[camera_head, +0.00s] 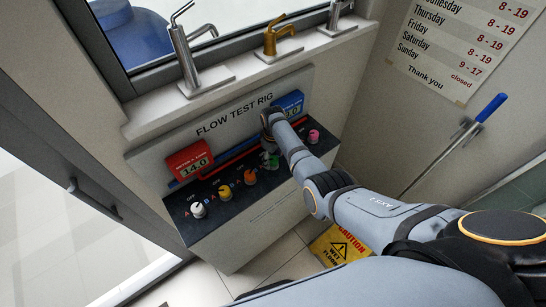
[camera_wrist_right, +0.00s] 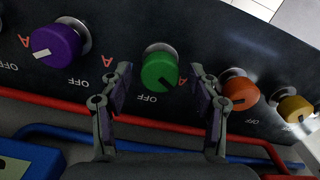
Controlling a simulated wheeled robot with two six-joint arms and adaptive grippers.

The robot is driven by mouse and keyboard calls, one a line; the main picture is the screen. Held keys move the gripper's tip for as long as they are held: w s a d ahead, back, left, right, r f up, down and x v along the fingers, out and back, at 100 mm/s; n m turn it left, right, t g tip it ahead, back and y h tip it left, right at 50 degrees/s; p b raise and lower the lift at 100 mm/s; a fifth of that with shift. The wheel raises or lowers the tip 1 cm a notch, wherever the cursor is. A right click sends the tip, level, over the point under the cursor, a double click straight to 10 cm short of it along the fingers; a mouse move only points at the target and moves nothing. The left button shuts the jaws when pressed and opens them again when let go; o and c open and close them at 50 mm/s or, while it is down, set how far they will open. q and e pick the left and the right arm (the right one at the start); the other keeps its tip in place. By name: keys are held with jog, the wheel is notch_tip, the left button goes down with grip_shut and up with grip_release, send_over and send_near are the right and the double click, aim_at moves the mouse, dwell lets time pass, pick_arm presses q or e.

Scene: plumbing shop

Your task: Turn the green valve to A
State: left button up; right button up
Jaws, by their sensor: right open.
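The green valve (camera_wrist_right: 159,70) is a round knob on the dark panel of the flow test rig. In the wrist view its dark pointer mark faces down and slightly right. My right gripper (camera_wrist_right: 160,78) is open, one finger on each side of the green valve, with gaps showing. In the head view my right gripper (camera_head: 268,146) reaches down over the green valve (camera_head: 270,161), partly hiding it. My left gripper is not in view.
A purple knob (camera_wrist_right: 56,45) and an orange knob (camera_wrist_right: 240,92) flank the green valve closely. A yellow knob (camera_wrist_right: 294,108) is farther right. Red pipe (camera_wrist_right: 60,102) and blue pipe run along the panel. Taps (camera_head: 188,60) stand on the ledge above; a yellow floor sign (camera_head: 342,246) is below.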

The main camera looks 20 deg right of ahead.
aim_at(273, 159)
notch_tip(273, 159, up, 12)
dwell(0.4)
dwell(0.3)
